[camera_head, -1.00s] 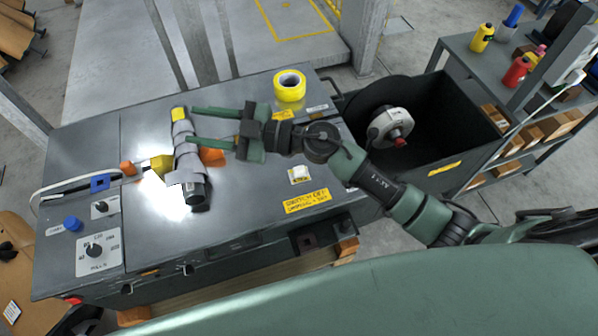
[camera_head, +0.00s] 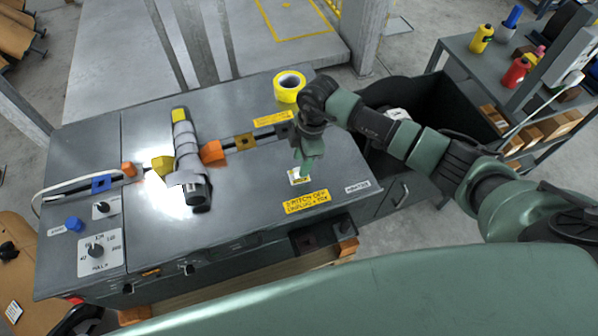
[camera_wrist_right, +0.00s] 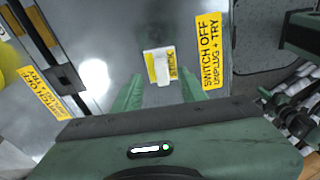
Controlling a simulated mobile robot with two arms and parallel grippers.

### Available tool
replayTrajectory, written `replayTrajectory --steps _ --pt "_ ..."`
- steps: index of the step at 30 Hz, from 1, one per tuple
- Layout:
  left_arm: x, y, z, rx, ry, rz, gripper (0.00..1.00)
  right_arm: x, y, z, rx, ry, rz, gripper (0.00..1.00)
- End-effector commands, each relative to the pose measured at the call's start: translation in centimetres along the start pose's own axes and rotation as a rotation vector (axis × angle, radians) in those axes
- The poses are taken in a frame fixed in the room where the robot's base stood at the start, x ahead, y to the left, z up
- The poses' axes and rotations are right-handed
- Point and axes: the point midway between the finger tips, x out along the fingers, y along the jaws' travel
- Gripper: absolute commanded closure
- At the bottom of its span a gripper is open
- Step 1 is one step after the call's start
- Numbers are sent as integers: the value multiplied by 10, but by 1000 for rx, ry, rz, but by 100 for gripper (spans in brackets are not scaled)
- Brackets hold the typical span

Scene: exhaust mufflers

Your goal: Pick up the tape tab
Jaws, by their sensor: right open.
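The tape tab, a small white piece with a yellow strip (camera_head: 296,180), lies on the grey bench top behind the yellow warning label. It shows whole in the right wrist view (camera_wrist_right: 152,65). My right gripper (camera_head: 303,170) points down above it and hides part of it in the head view. In the wrist view its two green fingers (camera_wrist_right: 160,82) are apart and empty, with the tab ahead between and beyond their tips. I cannot tell the exact height left above the tab. My left gripper is not in view.
A muffler pipe (camera_head: 185,150) sits on the bench left of the gripper, between orange and yellow blocks. A yellow tape roll (camera_head: 289,86) stands at the back edge. A dark bin (camera_head: 440,105) is to the right. The bench around the tab is mostly clear.

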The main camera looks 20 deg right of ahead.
Motion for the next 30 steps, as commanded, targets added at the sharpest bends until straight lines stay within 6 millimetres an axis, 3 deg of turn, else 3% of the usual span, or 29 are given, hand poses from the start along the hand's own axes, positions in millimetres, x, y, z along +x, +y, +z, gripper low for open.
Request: replayTrajectory --steps 6,15,20,30 --pt "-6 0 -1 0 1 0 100 31 -3 -1 0 2 -2 58" --pt "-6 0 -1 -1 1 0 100 37 -3 -1 -3 2 0 58" --pt "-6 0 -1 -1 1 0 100 37 -3 -1 -2 2 0 100" --pt "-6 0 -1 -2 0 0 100 36 -2 -1 -2 3 0 100"
